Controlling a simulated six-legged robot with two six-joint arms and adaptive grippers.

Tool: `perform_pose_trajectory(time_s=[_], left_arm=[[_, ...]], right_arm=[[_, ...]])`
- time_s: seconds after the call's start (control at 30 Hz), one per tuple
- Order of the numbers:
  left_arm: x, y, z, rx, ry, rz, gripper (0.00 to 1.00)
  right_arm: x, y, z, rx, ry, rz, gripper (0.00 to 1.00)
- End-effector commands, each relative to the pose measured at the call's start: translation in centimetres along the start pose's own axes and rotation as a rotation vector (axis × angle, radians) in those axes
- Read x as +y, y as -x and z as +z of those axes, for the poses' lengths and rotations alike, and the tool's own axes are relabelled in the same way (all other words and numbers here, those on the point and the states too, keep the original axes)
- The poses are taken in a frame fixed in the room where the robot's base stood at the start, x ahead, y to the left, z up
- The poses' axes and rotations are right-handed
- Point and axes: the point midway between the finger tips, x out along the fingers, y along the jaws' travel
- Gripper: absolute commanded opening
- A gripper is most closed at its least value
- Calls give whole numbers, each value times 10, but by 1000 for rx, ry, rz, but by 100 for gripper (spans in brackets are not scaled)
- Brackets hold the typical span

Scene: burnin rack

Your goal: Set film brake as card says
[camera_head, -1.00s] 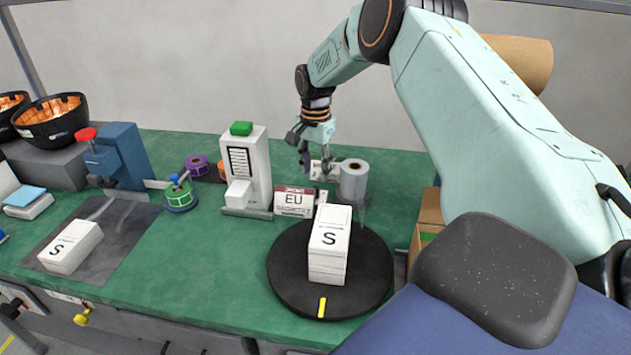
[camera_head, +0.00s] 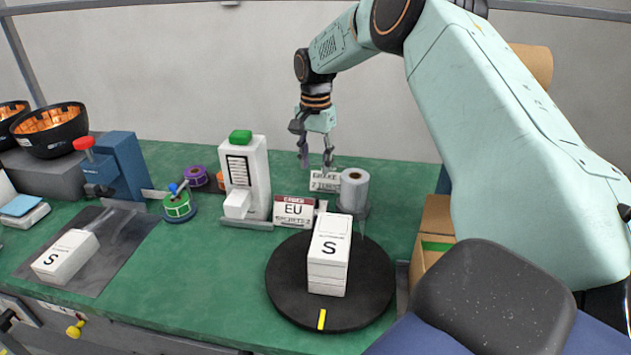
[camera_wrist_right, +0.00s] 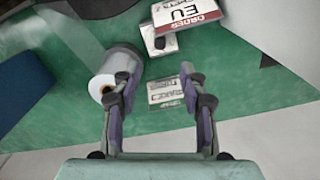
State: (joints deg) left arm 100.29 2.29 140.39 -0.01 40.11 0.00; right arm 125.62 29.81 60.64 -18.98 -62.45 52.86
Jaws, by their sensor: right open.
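A grey-white film roll (camera_head: 354,190) stands upright on a small holder behind the turntable; the roll also shows in the right wrist view (camera_wrist_right: 116,68). A white card (camera_head: 325,182) beside it seems to read BRAKE, with a second line too small to read surely. It lies between my fingers in the right wrist view (camera_wrist_right: 172,92). My right gripper (camera_head: 316,163) is open and empty, pointing down just above this card, left of the roll. The brake's own knob cannot be made out. My left gripper is not in view.
An EU order card (camera_head: 294,211) stands behind the black turntable (camera_head: 290,295), which carries white boxes marked S (camera_head: 329,250). A white device with a green top (camera_head: 245,180) stands left. An open cardboard box (camera_head: 432,225) is at right.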

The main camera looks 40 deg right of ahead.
Motion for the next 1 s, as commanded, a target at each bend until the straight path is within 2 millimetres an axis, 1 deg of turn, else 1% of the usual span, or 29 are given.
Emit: perform_pose_trajectory(time_s=[0.03,0.1,0.2,0.37,0.6,0.73,0.83,1.0], left_arm=[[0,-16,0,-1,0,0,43],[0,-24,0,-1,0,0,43],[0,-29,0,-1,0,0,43],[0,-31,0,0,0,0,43],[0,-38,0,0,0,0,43],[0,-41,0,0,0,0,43],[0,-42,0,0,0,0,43],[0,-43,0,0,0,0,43]], right_arm=[[0,-15,0,-1,44,0,43],[1,-23,0,-1,103,0,43],[1,-28,0,-1,158,-1,43],[1,-38,0,-2,180,1,43],[1,-76,0,-2,178,2,43],[1,-93,0,-2,177,1,43],[1,-100,0,-1,178,0,43],[1,-105,0,0,178,-1,43]])
